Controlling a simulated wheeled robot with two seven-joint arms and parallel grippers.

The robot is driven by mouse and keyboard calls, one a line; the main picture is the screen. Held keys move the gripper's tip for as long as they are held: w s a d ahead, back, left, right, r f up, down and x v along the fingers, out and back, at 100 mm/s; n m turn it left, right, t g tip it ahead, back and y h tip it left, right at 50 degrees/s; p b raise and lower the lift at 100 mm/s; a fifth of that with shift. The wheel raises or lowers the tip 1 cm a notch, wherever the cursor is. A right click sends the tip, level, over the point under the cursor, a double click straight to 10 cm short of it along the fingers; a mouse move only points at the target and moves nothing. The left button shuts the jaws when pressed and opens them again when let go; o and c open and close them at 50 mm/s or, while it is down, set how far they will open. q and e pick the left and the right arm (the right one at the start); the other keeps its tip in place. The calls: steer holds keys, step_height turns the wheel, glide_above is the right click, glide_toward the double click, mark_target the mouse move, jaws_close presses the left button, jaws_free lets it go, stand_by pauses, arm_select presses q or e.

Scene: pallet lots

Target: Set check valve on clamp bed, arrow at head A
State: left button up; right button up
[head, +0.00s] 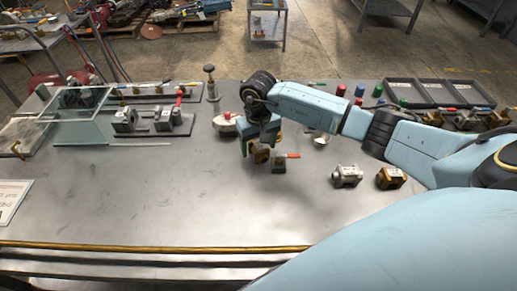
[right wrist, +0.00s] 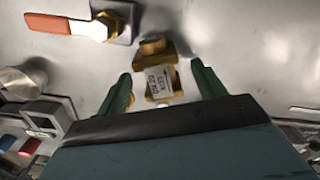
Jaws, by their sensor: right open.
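A brass valve body (right wrist: 154,50) with a pale printed label lies on the steel table between my right gripper's green fingers (right wrist: 162,88); gaps show on both sides. The label carries an arrow, but its lettering is too small to read. In the head view the right gripper (head: 259,148) points down over this brass valve (head: 262,155), partly hiding it. The gripper is open. A metal fixture with blocks (head: 125,121) and one with a red handle (head: 168,121) stand at the left; I cannot tell which part is head A. My left gripper is not in view.
A red-handled valve (head: 280,164) stands close beside the gripper. A silver valve (head: 347,175) and another brass valve (head: 391,178) stand to the right. A clear guard (head: 80,130) is at the left, grey trays (head: 412,94) at the back right. The front table is clear.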

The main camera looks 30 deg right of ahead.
steer(key=shift+f, duration=0.35)
steer(key=shift+c, duration=0.4)
steer(key=c, duration=1.2)
steer(key=shift+r, duration=0.15)
steer(key=shift+c, duration=0.9)
